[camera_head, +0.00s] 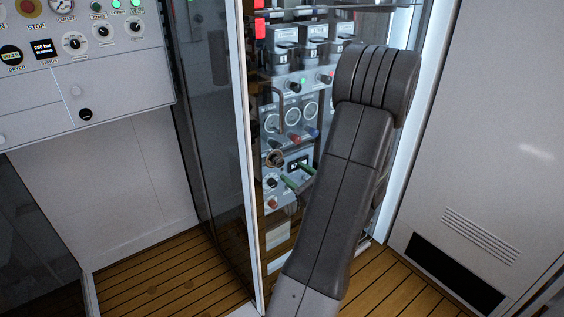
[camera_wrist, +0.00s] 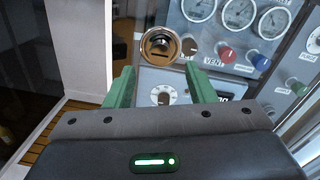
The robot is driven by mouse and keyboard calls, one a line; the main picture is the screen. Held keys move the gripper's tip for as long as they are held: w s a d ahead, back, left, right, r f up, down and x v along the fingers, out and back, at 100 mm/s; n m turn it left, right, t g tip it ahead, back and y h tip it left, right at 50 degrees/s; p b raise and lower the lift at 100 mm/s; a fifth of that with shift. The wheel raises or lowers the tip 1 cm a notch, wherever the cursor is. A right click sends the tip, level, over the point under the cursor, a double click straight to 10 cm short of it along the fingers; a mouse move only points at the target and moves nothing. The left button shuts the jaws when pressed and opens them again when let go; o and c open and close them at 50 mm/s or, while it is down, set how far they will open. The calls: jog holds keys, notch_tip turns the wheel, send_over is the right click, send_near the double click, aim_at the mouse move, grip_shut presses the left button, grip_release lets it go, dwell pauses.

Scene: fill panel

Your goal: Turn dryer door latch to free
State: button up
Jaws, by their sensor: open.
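A round brass latch (camera_wrist: 158,46) with a dark slot across its face sits on the glass door (camera_wrist: 152,76) in the wrist view. The slot looks close to level. In the head view the latch (camera_head: 275,158) shows small near the door's white frame edge. My gripper (camera_wrist: 162,82) has two green fingers, open and empty. The latch lies just beyond the fingertips, near the middle of the gap, and appears untouched. In the head view my gripper (camera_head: 293,174) is partly hidden by my arm.
Behind the glass are gauges (camera_wrist: 240,12), a red VENT knob (camera_wrist: 226,52) and a blue knob (camera_wrist: 261,61). A control panel (camera_head: 130,80) stands at left, and a grey cabinet (camera_head: 480,130) with vents stands at right. Wooden floor (camera_head: 180,270) is clear at lower left.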

aim_at(280, 163)
jog(key=p+x, duration=0.1)
jog(key=x, duration=0.5)
jog(key=shift+w+a, duration=0.25)
jog(key=shift+w, duration=0.05)
jog(key=c, duration=1)
